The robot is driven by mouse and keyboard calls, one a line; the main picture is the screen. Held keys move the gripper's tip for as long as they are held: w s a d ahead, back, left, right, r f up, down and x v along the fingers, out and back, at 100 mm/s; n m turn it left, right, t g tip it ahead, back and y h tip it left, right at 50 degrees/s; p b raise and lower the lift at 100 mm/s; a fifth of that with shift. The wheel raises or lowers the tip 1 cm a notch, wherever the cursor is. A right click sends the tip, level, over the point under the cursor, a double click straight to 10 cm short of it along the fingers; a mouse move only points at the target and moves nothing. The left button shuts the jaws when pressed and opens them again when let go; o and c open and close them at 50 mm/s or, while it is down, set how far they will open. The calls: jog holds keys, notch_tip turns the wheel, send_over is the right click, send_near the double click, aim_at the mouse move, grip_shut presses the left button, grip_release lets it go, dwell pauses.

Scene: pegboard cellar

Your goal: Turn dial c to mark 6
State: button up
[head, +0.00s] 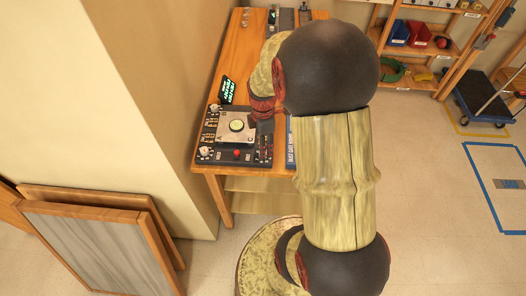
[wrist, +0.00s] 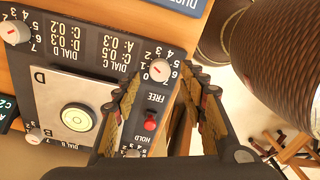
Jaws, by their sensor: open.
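In the wrist view, dial C (wrist: 160,71) is a white round knob with a red mark, on a dark panel (wrist: 105,42). Its printed scale is upside down, and the red mark faces left, seemingly near 0. My gripper (wrist: 163,78) is open, one finger to the left of the knob and one to the right. The knob shows between the fingertips; contact cannot be told. In the head view the panel (head: 212,137) lies on a wooden bench, and my arm hides the gripper.
A pale plate with a round green level (wrist: 78,117) lies beside the dial. A red button (wrist: 150,124) sits between HOLD and FREE labels. Another dial (wrist: 15,32) is at the upper left. A small green display (head: 227,91) stands behind the panel; framed boards (head: 95,245) lean at lower left.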

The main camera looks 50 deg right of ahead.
jog(key=shift+f+b, duration=0.3)
jog(key=shift+f, duration=1.3)
jog(key=shift+c, duration=0.6)
grip_shut()
